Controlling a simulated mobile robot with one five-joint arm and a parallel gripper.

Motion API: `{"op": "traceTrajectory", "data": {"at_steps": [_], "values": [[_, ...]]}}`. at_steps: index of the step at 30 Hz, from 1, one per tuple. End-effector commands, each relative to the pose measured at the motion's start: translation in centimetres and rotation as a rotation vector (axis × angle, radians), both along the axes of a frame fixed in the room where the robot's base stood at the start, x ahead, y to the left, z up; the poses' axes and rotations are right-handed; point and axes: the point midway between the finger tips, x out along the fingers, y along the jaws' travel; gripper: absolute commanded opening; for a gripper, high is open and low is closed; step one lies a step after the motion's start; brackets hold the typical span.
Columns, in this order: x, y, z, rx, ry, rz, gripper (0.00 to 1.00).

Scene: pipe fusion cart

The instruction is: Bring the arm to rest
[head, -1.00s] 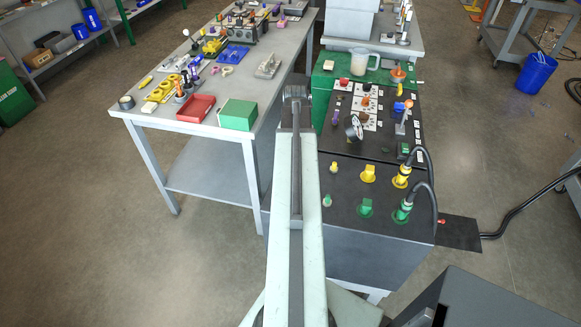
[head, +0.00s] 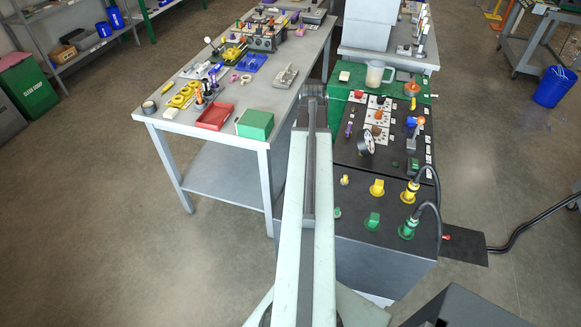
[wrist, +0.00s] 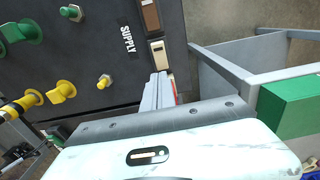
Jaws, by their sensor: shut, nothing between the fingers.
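My arm (head: 308,215) reaches forward from the bottom middle of the head view, over the left edge of the black-topped fusion cart (head: 355,222). Its far end (head: 312,92) is near the gap between the cart and the grey workbench; my gripper is hidden there. In the wrist view my gripper (wrist: 156,88) shows as grey fingers close together, with nothing seen between them. The fingers lie beside the cart panel's edge, near the SUPPLY label (wrist: 127,42). I cannot tell whether they touch the panel.
Yellow and green connectors (head: 377,188) stand on the cart, two with black cables. The workbench (head: 205,130) at left carries a red tray (head: 215,117), a green box (head: 255,124) and several tools. Open floor (head: 90,240) lies at lower left.

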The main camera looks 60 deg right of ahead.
Motion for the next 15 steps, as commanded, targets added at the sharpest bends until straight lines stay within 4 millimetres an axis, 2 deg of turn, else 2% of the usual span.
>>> {"op": "traceTrajectory", "data": {"at_steps": [5,8,11,12,14,15], "values": [[0.1,0.0,0.0,0.000,0.000,0.001,0.00],[1.7,1.1,0.0,0.000,0.000,0.034,0.00],[6.5,4.5,0.0,0.000,-0.001,0.132,0.00],[9.0,6.7,0.0,0.000,0.000,0.187,0.00],[12.7,10.7,0.0,0.000,0.000,0.278,0.00],[14.8,13.6,0.0,0.000,0.000,0.338,0.00]]}}
